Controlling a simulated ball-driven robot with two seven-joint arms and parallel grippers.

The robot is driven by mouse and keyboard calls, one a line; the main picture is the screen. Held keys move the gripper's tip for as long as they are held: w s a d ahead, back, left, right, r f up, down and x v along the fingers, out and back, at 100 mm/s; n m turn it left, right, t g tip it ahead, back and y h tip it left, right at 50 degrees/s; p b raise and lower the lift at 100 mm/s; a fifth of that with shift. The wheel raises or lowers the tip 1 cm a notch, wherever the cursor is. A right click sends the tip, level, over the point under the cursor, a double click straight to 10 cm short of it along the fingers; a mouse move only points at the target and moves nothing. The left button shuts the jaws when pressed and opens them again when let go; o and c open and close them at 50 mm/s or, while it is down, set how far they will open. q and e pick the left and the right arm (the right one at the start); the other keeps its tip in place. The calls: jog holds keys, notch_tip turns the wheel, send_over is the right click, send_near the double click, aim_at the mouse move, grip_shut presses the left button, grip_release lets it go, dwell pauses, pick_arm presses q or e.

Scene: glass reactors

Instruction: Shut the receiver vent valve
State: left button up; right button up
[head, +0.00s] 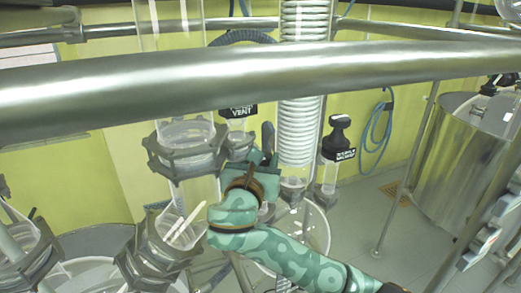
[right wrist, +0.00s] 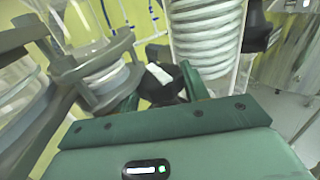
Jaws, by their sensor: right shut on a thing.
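The receiver vent valve shows in the head view as a dark fitting with a black label reading "VENT" (head: 240,112), just right of the clamped glass column. My right gripper (head: 264,158) is at this fitting, its green body partly covering it. In the right wrist view the two green fingers (right wrist: 160,88) are closed on a black valve handle (right wrist: 168,84) with a white patch (right wrist: 158,74). The handle's angle is hard to tell, as the fingers hide much of it. My left gripper is not in view.
A steel rail (head: 250,75) crosses in front. A glass coil condenser (head: 303,125) stands close right of my gripper. Another black-knobbed valve (head: 339,135) is farther right. Clamped glass vessels (head: 187,145) stand left. A steel drum (head: 455,145) is at the right; the floor before it is clear.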

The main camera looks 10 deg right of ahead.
jog(key=shift+m+g+h+p, duration=0.3)
jog(key=shift+m+g+h, duration=0.15)
jog(key=shift+h, duration=0.25)
jog(key=o, duration=0.7)
